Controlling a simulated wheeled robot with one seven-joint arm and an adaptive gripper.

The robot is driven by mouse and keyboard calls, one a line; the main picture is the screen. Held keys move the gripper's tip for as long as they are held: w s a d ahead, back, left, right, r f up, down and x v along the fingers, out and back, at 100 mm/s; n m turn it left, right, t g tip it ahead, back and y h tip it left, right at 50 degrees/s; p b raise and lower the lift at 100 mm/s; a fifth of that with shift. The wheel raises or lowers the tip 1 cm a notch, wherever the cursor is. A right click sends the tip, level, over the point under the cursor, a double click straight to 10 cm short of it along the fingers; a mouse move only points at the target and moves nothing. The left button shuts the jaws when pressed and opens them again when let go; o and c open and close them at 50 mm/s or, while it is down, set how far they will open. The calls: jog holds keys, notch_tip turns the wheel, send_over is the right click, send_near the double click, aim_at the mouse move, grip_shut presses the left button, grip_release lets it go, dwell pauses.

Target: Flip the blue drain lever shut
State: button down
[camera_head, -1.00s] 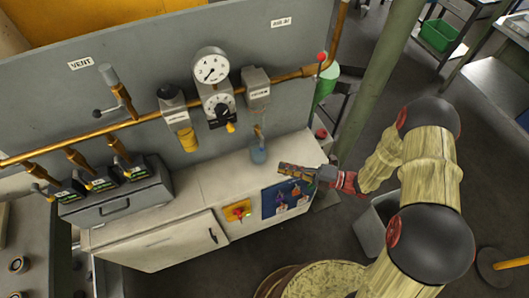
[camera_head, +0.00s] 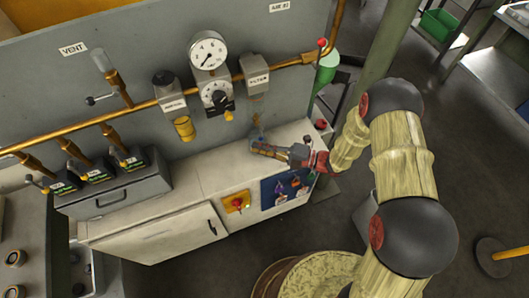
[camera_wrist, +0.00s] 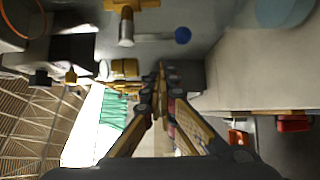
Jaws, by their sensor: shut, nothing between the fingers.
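The drain lever shows in the wrist view as a grey arm with a blue ball knob (camera_wrist: 183,35). It sticks out to the right from a brass valve body (camera_wrist: 125,22). My gripper (camera_wrist: 160,75) is shut and empty, with its fingertips apart from the knob in the picture, below and left of it. In the head view my gripper (camera_head: 258,148) is over the cabinet top, below the filter unit (camera_head: 255,73). A little blue (camera_head: 257,134) shows just behind the fingers; the lever itself is mostly hidden there.
The white cabinet top (camera_head: 215,172) is clear to the left of my gripper. A brass pipe (camera_head: 140,116) runs along the grey panel, with a pressure gauge (camera_head: 208,50) and regulator. A yellow plate with a red knob (camera_head: 237,203) is on the cabinet front.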

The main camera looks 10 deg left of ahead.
jog(key=shift+w+d, duration=0.3)
jog(key=shift+w, duration=0.25)
jog(key=shift+w+d, duration=0.3)
jog(key=shift+w, duration=0.25)
jog(key=shift+h, duration=0.3)
